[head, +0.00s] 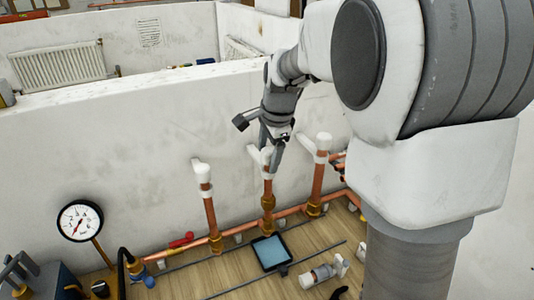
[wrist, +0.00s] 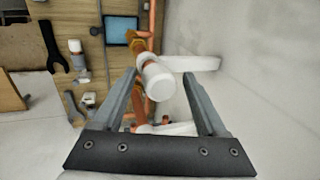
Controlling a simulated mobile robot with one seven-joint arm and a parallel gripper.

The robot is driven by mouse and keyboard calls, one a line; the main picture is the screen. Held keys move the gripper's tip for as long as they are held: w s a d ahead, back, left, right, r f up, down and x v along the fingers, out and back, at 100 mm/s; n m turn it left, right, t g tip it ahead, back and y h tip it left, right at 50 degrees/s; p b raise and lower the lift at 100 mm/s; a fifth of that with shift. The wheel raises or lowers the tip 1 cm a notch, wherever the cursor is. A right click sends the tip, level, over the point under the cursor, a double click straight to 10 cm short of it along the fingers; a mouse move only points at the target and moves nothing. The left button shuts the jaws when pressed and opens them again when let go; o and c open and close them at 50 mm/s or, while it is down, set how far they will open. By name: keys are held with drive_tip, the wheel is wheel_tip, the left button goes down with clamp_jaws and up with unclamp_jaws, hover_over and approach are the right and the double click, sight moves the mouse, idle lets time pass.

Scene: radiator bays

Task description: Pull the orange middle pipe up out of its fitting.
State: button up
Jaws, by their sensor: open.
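The orange middle pipe (head: 268,188) stands upright in a brass fitting (head: 268,203) on the horizontal copper pipe, with a white top and a white side arm against the wall. My gripper (head: 271,153) is over its upper end, pointing down. In the wrist view, my gripper (wrist: 160,75) is open, with one finger on each side of the white pipe top (wrist: 157,82). Gaps show beside the top, so the fingers do not appear closed on it.
Similar copper pipes stand to the left (head: 209,210) and right (head: 318,178). The white wall is close behind.

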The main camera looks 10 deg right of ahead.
drive_tip(key=shift+r, duration=0.1)
drive_tip(key=c, duration=1)
drive_tip(key=shift+w+r+p, duration=0.1)
drive_tip(key=shift+r+p, duration=1.65)
drive_tip(key=shift+r, duration=0.45)
drive_tip(key=o, duration=1)
drive_tip(key=shift+f, duration=0.25)
drive_tip(key=p+v, duration=0.4)
drive_tip(key=v, duration=0.3)
drive_tip(key=shift+f, duration=0.1)
